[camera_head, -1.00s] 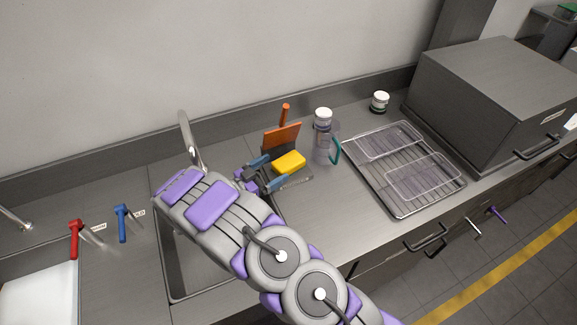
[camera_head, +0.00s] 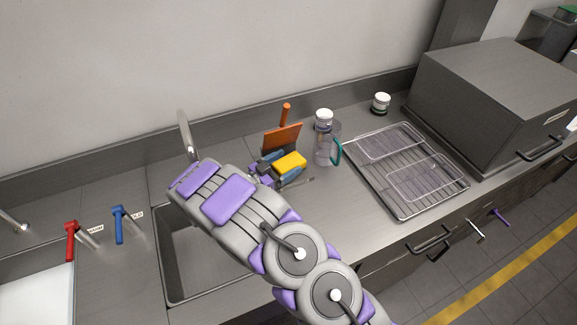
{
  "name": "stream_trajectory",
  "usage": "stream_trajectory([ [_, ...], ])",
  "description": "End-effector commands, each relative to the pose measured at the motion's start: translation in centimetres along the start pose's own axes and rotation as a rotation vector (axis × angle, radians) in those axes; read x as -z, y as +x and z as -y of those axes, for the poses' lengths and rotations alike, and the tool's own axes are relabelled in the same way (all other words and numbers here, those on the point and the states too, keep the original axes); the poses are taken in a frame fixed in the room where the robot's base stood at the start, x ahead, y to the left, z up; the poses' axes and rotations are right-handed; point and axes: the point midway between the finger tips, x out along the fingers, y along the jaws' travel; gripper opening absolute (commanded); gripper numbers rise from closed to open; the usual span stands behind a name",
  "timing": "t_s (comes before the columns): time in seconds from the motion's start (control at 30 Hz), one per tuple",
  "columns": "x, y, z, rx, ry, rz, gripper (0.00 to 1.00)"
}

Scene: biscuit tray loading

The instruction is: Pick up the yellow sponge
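The yellow sponge (camera_head: 290,162) is on the steel counter, right of the sink and in front of an orange scraper-like tool. My gripper (camera_head: 282,168) comes in from the left with one blue-padded finger on the far side of the sponge and one on the near side. The fingers look spread about as wide as before; I cannot tell whether they touch the sponge. The sponge's left end is partly hidden by the gripper.
The orange tool (camera_head: 283,137) stands close behind the gripper. A clear bottle (camera_head: 324,140) with a green handle stands just right of the sponge. Further right are a wire rack tray (camera_head: 402,212), a small jar (camera_head: 381,103) and a large grey box (camera_head: 485,95). The sink (camera_head: 180,285) is left.

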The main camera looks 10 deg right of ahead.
Motion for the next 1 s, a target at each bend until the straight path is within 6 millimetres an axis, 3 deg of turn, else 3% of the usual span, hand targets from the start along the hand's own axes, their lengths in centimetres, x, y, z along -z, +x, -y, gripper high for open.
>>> stream_trajectory([
  [0.07, 0.0, 0.0, 0.0, 0.0, 0.0, 0.0, 0.76],
  [0.47, 0.0, 0.2, -0.1, -0.001, 0.001, 0.001, 0.37],
  [0.73, 0.2, 0.1, -0.1, 0.0, 0.001, 0.001, 0.36],
  [0.93, 1.8, 0.1, -0.1, -0.001, 0.001, 0.002, 0.36],
  [1.0, 1.6, -0.9, 0.1, 0.003, 0.0, 0.003, 0.36],
])
